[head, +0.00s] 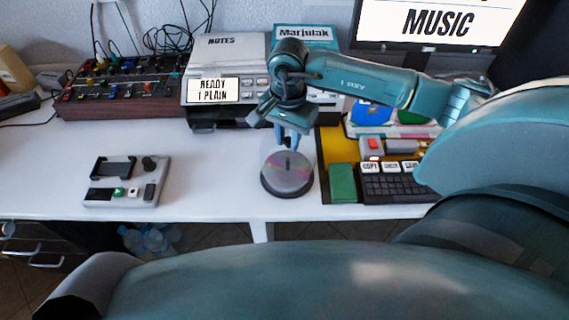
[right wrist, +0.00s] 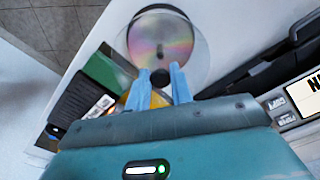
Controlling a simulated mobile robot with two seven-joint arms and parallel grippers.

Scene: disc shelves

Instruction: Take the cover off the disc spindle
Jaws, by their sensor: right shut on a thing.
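The disc spindle (head: 287,183) stands on the white desk near its front edge, with shiny rainbow-tinted discs on it. Its clear cover (right wrist: 199,48) shows as a pale see-through round outline around the discs (right wrist: 160,38) in the right wrist view. My right gripper (head: 290,138) points down at the top of the cover. My left gripper is not in view.
A green box (head: 343,183) and a dark keypad (head: 395,186) lie close to the right of the spindle. A grey device (head: 127,182) lies at left. A printer (head: 222,85) and a mixer (head: 120,88) stand behind. The desk between spindle and grey device is clear.

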